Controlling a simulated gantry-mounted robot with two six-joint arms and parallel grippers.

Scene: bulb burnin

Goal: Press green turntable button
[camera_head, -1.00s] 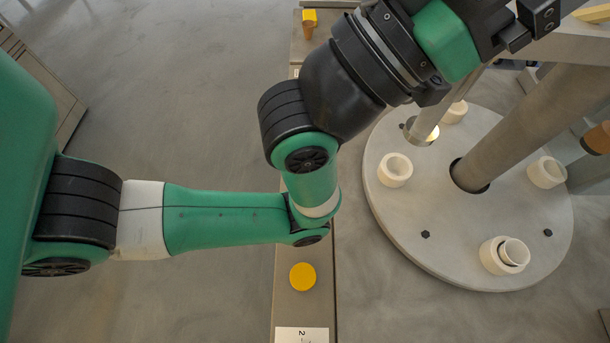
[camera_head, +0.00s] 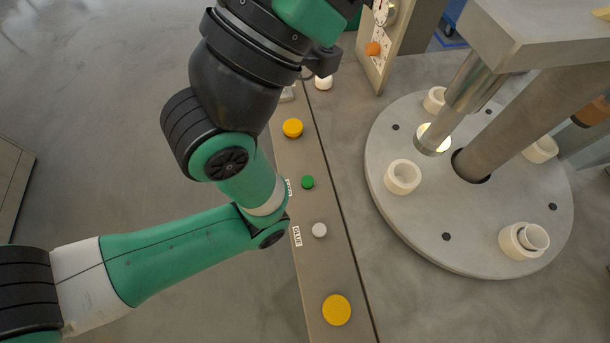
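The green button (camera_head: 307,182) is a small round cap on the grey control strip (camera_head: 331,267), right of my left arm's wrist links and not covered by them. A label, partly hidden by my arm, sits at its left. The grey round turntable (camera_head: 413,230) stands to the right, carrying several white ring holders. My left arm comes in from the left and reaches up past the top edge. Its gripper is out of the picture. My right gripper is not seen.
Yellow buttons (camera_head: 337,310) sit at the near end of the strip and above the green one (camera_head: 292,128). A panel with an orange knob (camera_head: 373,48) stands at the top. A metal post rises through the turntable.

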